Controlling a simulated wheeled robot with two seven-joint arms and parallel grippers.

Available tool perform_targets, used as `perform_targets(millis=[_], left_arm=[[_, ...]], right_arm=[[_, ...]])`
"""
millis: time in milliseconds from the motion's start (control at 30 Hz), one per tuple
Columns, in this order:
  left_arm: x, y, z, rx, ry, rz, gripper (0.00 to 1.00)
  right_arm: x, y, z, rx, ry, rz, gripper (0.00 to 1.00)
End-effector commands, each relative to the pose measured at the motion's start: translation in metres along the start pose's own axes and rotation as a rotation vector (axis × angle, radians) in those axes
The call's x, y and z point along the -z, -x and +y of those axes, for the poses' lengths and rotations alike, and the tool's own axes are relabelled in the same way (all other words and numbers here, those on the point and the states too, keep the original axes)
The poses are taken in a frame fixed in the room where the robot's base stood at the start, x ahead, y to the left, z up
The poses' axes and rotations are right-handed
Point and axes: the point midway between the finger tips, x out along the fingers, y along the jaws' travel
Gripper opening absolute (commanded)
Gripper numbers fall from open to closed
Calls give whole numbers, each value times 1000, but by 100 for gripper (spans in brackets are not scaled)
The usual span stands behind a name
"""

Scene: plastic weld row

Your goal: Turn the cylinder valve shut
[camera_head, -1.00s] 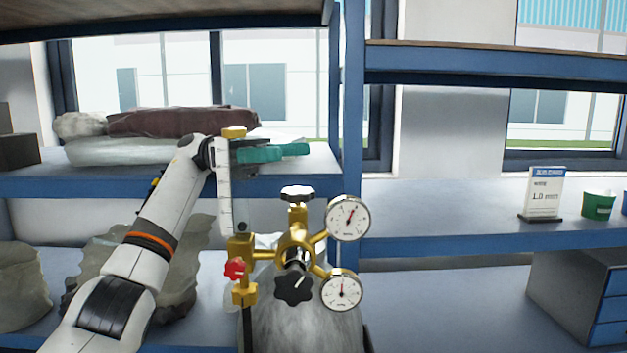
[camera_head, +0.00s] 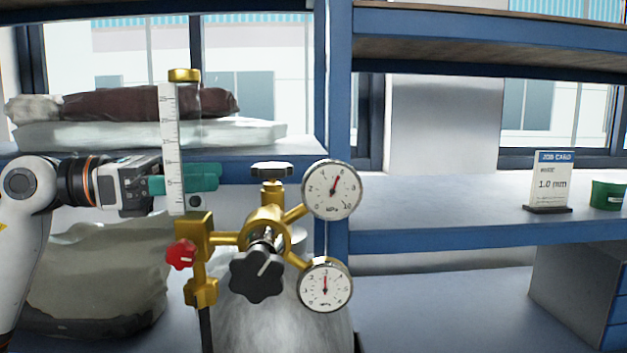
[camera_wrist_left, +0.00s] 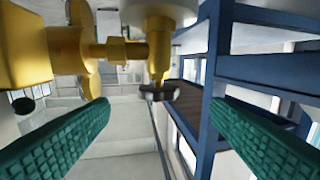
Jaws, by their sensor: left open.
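The gas cylinder (camera_head: 272,325), grey and partly hidden, stands behind a brass regulator (camera_head: 262,228). A dark handwheel (camera_head: 271,170) tops the brass valve stem. A larger black knob (camera_head: 257,273) faces me on the regulator. My left gripper (camera_head: 217,177) has teal fingers, open and empty, pointing right toward the handwheel at about its height. A gap separates them in the head view. The flow tube passes in front of the fingers and hides part of them. In the left wrist view, the handwheel (camera_wrist_left: 158,92) shows ahead, between the fingers' lines. My right gripper is out of view.
The upright flow tube (camera_head: 170,150), a red knob (camera_head: 181,254) and two gauges (camera_head: 332,190) (camera_head: 325,285) crowd the regulator. A blue shelf post (camera_head: 336,120) stands behind. Wrapped bundles (camera_head: 150,102) lie on the left shelf. A job card (camera_head: 552,183) and green cup (camera_head: 607,196) stand right.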

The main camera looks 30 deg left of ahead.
Motion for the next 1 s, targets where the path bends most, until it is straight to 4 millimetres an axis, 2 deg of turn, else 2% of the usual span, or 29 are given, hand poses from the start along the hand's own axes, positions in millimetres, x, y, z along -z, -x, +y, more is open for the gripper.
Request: perform_targets(millis=[167, 400, 600, 800, 1000], left_arm=[[5, -17, 2, 0, -3, -6, 72], [9, -65, 2, -2, -1, -6, 72], [7, -97, 2, -3, -2, -3, 72], [3, -115, 2, -1, -2, -2, 72], [0, -120, 2, 0, -3, -2, 72]], right_arm=[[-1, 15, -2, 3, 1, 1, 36], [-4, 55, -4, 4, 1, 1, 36], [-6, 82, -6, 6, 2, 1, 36], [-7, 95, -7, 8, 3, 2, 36], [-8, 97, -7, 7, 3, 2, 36]])
